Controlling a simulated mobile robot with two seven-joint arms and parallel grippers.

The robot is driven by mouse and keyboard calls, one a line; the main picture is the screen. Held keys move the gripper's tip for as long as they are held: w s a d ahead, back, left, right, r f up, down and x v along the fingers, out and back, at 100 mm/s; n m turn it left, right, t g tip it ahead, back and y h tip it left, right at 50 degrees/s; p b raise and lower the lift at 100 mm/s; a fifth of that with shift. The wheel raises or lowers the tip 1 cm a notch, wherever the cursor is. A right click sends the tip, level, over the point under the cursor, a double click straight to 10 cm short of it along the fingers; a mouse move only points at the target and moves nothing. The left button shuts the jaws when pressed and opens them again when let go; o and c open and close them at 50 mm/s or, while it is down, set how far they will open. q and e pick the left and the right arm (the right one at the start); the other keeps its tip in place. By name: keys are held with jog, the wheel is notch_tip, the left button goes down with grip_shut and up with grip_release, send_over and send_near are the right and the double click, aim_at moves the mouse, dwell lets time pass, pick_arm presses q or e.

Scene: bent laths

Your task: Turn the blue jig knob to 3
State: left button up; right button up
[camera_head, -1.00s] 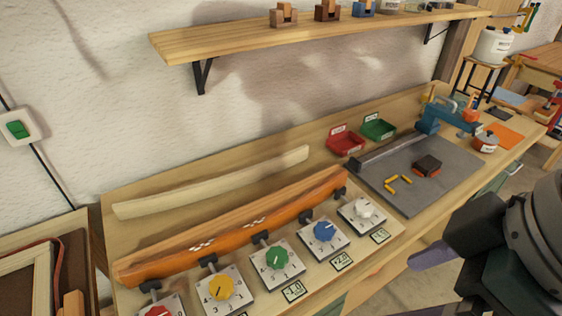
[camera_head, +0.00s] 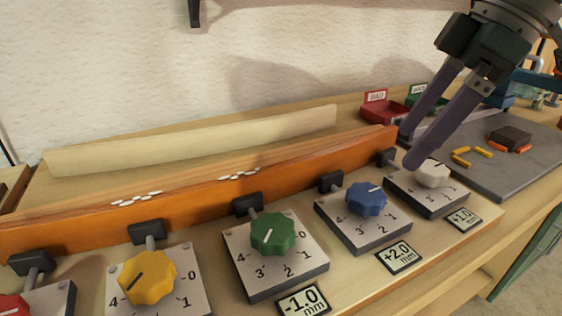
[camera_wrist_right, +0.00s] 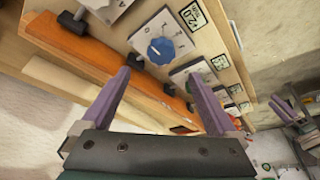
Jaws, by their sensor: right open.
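The blue knob (camera_head: 366,199) sits on a grey dial plate on the bench, second from the right in the row. Its white pointer line points right and slightly up, away from the 3 at the plate's lower edge. The knob also shows in the right wrist view (camera_wrist_right: 162,50), beyond the fingertips and roughly between them. My right gripper (camera_head: 410,148) is open and empty, its purple fingers slanting down near the white knob, right of the blue one. In the wrist view its fingers (camera_wrist_right: 158,80) are spread apart.
A white knob (camera_head: 433,173) stands right of the blue one, a green knob (camera_head: 272,234) and a yellow knob (camera_head: 148,277) left. An orange-brown lath (camera_head: 200,195) runs behind them, with a pale lath (camera_head: 190,142) farther back. Red and green trays stand at the back right.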

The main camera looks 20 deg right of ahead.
aim_at(368, 193)
jog(key=b+x, duration=0.1)
jog(key=x, duration=0.8)
jog(key=shift+w+a+f, duration=0.1)
jog(key=shift+a+f, duration=0.1)
jog(key=shift+f, duration=0.15)
